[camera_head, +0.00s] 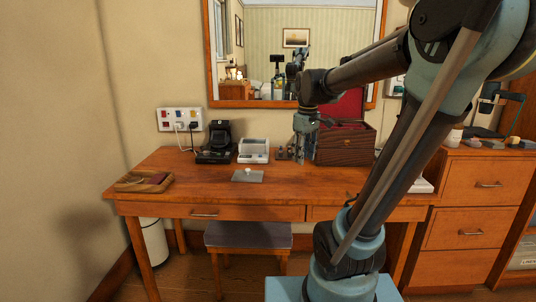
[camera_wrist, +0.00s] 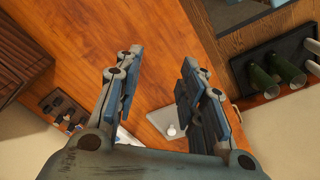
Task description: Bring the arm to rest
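My gripper (camera_head: 304,152) hangs over the wooden desk (camera_head: 200,186), in front of the dark wooden box (camera_head: 346,148) with its red-lined lid raised. I see nothing held. My arm reaches across the right half of the head view and hides part of the desk's right side. Whether the fingertips touch anything on the desk cannot be told.
A grey pad with a small white knob (camera_head: 248,176), a wooden tray (camera_head: 144,182), a black device (camera_head: 216,142) and a white-grey device (camera_head: 253,151) sit on the desk. A mirror (camera_head: 262,104) hangs behind. A stool (camera_head: 248,235) stands below; drawers (camera_head: 475,208) are at right.

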